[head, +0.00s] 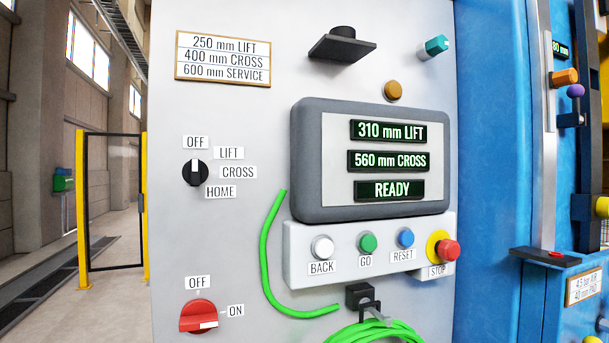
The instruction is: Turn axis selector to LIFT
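The axis selector (195,173) is a round black knob on the light grey panel, at the left in the head view. Its white pointer mark stands upright, toward the OFF label (195,142). The LIFT label (229,153) is to its upper right, with the CROSS label (239,172) and HOME label (220,192) below that. The screen (389,131) reads 310 mm LIFT, 560 mm CROSS and READY. My gripper is not in view.
Below the selector, a red rotary switch (196,312) points to ON. BACK, GO and RESET buttons and a red STOP button (449,250) sit under the screen. A green cable (266,250) hangs right of the selector. A black bracket (341,46) juts out above.

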